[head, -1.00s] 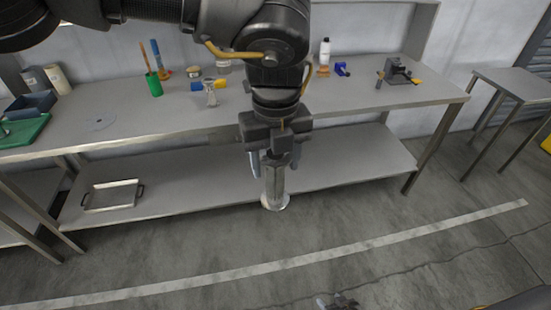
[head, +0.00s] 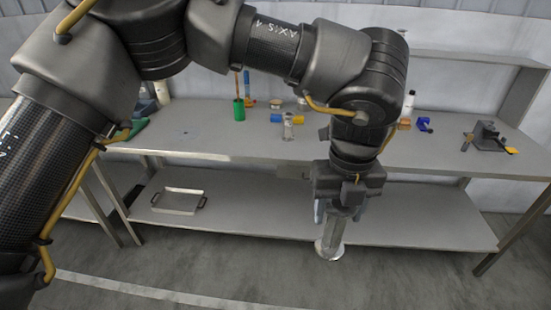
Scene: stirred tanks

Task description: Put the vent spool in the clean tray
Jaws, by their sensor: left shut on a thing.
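My left gripper (head: 341,205) points down in front of the bench, its fingers shut on a shiny metal spool. This vent spool (head: 331,241) hangs below the fingers with a round flange at its lower end, slightly tilted. It is in the air, clear of the shelf in the picture; the fingers hide its upper part. A shallow metal tray (head: 174,210) with dark end handles lies on the lower shelf to the left. It looks empty, and I take it for the clean tray. My right gripper is out of view.
The bench top (head: 230,147) holds a green cup (head: 239,110), a small metal fitting (head: 288,126), a blue part (head: 424,124) and a dark fixture (head: 486,136). The lower shelf (head: 255,207) is bare between tray and gripper. The bench top overhangs it.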

